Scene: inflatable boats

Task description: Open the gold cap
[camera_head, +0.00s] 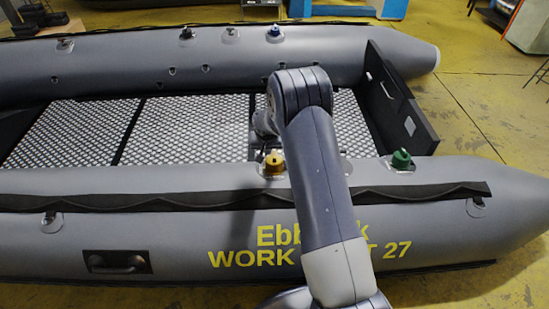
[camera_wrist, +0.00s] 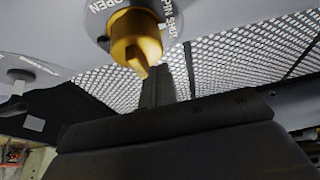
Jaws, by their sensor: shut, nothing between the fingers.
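The gold cap (camera_head: 274,164) sits on the near grey tube of the boat, just left of my arm in the head view. In the wrist view the gold cap (camera_wrist: 133,42) is large, with a raised grip rib, on a grey plate whose lettering includes OPEN. My gripper (camera_wrist: 168,80) shows there as a dark body with its narrow fingers shut and empty. The fingers appear close beside the cap; I cannot tell whether they touch it. In the head view my gripper is mostly hidden behind my arm and the cap.
A green cap (camera_head: 401,160) stands on the same tube to the right. A blue cap (camera_head: 275,33) and a dark cap (camera_head: 186,33) are on the far tube. The boat's patterned floor (camera_head: 185,130) between the tubes is clear. A dark board (camera_head: 400,98) closes the right end.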

